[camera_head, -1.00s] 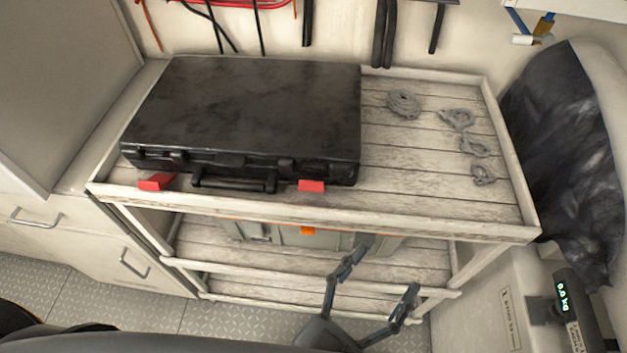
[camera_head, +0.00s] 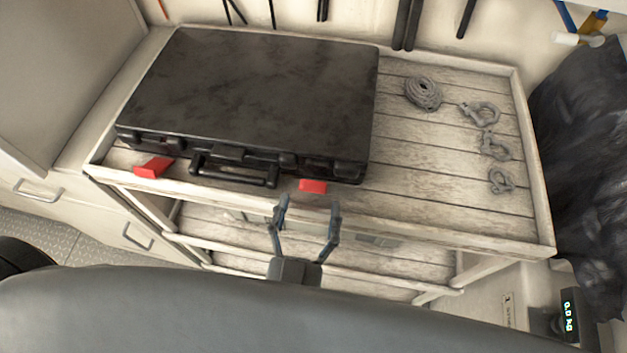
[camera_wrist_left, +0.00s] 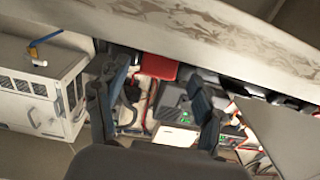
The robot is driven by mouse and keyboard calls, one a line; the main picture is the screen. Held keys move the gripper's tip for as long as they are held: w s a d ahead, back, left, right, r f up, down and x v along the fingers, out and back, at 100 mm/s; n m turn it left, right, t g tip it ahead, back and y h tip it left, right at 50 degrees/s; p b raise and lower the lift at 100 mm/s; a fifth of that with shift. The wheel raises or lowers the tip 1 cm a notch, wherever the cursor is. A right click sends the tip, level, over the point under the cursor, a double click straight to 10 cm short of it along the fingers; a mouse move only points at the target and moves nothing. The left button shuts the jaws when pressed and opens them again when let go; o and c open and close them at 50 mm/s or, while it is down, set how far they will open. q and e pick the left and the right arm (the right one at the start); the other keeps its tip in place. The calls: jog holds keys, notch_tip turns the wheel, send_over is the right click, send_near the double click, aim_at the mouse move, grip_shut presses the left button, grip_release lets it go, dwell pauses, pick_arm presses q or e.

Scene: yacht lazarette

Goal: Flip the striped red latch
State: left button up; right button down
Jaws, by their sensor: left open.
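A black hard case (camera_head: 250,95) lies shut on the wooden top shelf, with a dark handle (camera_head: 235,172) on its front. Two red latches stick out at its front edge, a left one (camera_head: 154,167) and a right one (camera_head: 313,186). I cannot make out stripes on either. My left gripper (camera_head: 309,206) is open and empty, its fingers pointing up just in front of the right latch. My right gripper is out of view.
The shelf's raised front rim (camera_head: 400,222) runs between my left gripper's wrist and the case. A coiled rope (camera_head: 423,93) and several grey shackles (camera_head: 480,113) lie to the right of the case. A grey box stands on the lower shelf.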

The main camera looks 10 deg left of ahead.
aim_at(313, 191)
pick_arm(q)
jog(key=w, duration=0.3)
jog(key=shift+w+r+p, duration=0.1)
jog(key=shift+w+p, duration=0.2)
jog(key=shift+w, duration=0.4)
jog(key=shift+c, duration=0.2)
jog(key=c, duration=1.1)
jog(key=shift+f+t+b, duration=0.3)
jog(key=shift+f+b, duration=0.15)
jog(key=shift+b, duration=0.25)
jog(key=shift+c, duration=0.2)
jog(key=shift+s+t+b, duration=0.2)
jog(key=shift+t+b, duration=0.2)
jog(key=shift+b, duration=0.15)
jog(key=shift+r, duration=0.1)
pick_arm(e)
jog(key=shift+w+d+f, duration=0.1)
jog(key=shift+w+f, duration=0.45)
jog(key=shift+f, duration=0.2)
pick_arm(q)
jog(key=o, duration=1.2)
